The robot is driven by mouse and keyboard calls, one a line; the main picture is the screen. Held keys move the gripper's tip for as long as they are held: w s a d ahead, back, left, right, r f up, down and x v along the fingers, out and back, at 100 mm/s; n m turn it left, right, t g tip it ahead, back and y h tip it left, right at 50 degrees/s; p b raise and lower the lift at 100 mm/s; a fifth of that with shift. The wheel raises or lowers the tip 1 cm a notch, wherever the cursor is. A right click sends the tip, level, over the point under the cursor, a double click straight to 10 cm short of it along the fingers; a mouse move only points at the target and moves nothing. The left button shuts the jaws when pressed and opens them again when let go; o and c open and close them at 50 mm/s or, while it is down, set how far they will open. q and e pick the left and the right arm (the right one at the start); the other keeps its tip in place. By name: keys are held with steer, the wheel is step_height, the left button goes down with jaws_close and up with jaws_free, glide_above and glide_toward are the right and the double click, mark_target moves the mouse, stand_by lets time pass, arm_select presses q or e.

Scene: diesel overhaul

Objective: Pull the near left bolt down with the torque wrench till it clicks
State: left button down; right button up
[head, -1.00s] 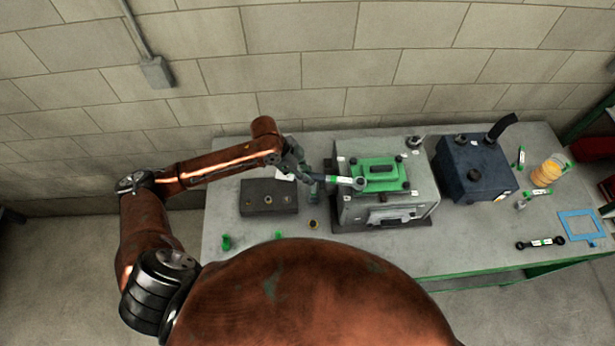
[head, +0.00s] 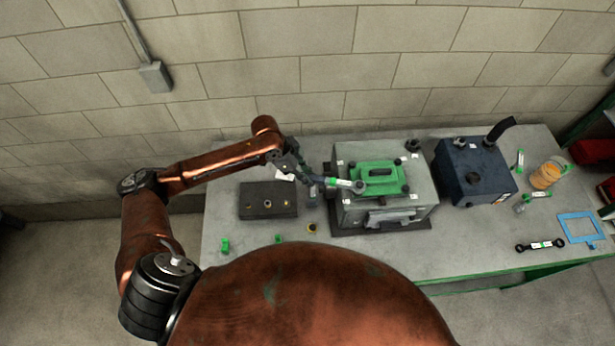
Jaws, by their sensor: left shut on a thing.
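The torque wrench (head: 342,183) has a dark handle and a white and green band. Its head lies over the near left corner of the green cover (head: 375,180) on the grey engine block (head: 350,216). The near left bolt is hidden under the wrench head, so I cannot tell how well it is seated. My left gripper (head: 317,181) is shut on the wrench's handle, left of the block and above the bench. Its fingers are small and dark here. Other dark bolts show at the cover's corners. My right gripper is out of view.
A dark block with holes (head: 268,201) lies left of the engine. A navy tank (head: 474,172) stands to its right. An orange-filled jar (head: 546,174), a blue gasket frame (head: 580,228) and a black link rod (head: 540,245) lie farther right. The bench front (head: 470,248) is mostly clear.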

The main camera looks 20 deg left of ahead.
arm_select(q)
steer(key=shift+w+r, duration=0.2)
steer(key=shift+w, duration=0.15)
steer(key=shift+w+a+m, duration=0.1)
steer(key=shift+w+m, duration=0.2)
steer(key=shift+w, duration=0.1)
